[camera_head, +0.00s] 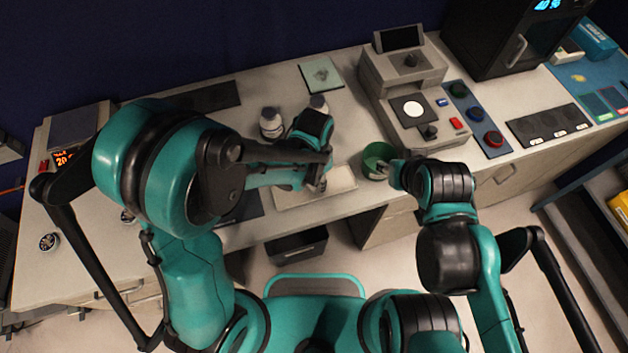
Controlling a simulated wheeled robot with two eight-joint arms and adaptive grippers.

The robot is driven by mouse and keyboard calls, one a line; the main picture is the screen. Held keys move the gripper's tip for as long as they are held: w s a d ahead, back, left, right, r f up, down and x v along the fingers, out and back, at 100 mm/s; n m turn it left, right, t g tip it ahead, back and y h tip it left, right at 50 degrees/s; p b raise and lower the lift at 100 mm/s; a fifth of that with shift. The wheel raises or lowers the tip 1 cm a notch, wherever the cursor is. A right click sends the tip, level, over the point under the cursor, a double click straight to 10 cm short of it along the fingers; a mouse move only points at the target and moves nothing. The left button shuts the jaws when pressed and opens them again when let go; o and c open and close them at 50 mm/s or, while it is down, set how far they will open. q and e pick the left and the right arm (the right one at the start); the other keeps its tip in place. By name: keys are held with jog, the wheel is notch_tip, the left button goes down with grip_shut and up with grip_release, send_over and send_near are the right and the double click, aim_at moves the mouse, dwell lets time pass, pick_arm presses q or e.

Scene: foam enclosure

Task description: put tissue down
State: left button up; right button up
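No tissue can be made out with certainty. A pale green square (321,76) with a small crumpled-looking patch lies flat at the back of the bench; I cannot tell whether that is the tissue. My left gripper (316,186) points down over the shallow cream tray (342,181) at the bench's front edge. Its fingers are small and partly hidden by my arm, so its opening and any held thing are unclear. My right gripper (384,170) is at the green round container (376,153), overlapping its right side. Its fingertips are too small to read.
A grey machine (402,70) stands behind the green container. A button panel (478,118) and a dark oven-like box (515,40) are to the right.

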pick_arm(q)
jog(key=shift+s, duration=0.1)
jog(key=shift+f, duration=0.15)
jog(key=o, duration=1.2)
